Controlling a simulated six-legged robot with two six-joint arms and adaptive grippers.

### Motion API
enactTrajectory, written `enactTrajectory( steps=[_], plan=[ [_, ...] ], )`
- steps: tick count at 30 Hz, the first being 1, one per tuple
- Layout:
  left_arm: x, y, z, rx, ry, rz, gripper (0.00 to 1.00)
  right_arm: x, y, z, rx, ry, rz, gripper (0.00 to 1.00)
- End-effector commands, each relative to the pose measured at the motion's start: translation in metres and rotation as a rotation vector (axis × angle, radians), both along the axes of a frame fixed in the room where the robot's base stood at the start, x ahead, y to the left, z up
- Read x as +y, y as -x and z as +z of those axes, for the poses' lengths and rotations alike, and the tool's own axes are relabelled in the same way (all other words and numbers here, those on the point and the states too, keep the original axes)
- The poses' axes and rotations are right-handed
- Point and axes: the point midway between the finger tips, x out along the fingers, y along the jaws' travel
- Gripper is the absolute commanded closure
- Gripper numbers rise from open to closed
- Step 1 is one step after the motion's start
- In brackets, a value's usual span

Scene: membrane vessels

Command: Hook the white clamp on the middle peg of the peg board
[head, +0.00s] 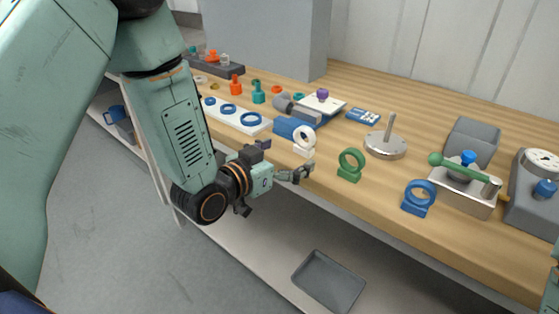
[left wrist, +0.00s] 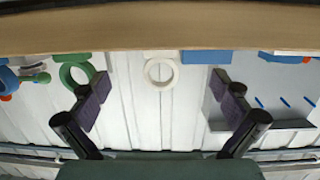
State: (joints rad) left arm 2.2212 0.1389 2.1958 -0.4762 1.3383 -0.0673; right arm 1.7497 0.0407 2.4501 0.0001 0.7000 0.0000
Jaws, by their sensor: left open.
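The white clamp (head: 304,140), a ring on a small foot, stands upright near the front edge of the table. My left gripper (head: 297,173) is open and empty, just in front of and below it, apart from it. In the left wrist view, which looks upside down, the clamp's ring (left wrist: 160,71) shows between the two spread fingers (left wrist: 165,92). A grey upright panel (head: 262,40) at the back looks like the peg board. Its blue pegs show in the left wrist view (left wrist: 284,101), but not in the head view. My right gripper is out of view.
A green clamp (head: 350,165) and a blue clamp (head: 419,197) stand to the right. A blue block (head: 294,130) is close behind the white clamp. A white board with blue rings (head: 222,111) lies left. A metal base with a post (head: 386,144) stands behind.

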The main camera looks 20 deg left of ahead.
Motion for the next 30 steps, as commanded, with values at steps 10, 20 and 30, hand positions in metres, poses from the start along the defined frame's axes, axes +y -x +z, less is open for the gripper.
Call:
enactTrajectory(
  steps=[10, 20, 30],
  plan=[
    [-0.014, -0.034, -0.006, -0.003, -0.001, -0.001, 0.00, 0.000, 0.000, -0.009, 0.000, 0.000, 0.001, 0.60],
    [-0.020, -0.048, -0.009, -0.001, 0.001, 0.000, 0.00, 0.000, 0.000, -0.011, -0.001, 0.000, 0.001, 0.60],
    [-0.019, -0.049, -0.008, -0.001, 0.001, 0.000, 0.06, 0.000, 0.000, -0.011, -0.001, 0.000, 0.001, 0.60]
  ],
)
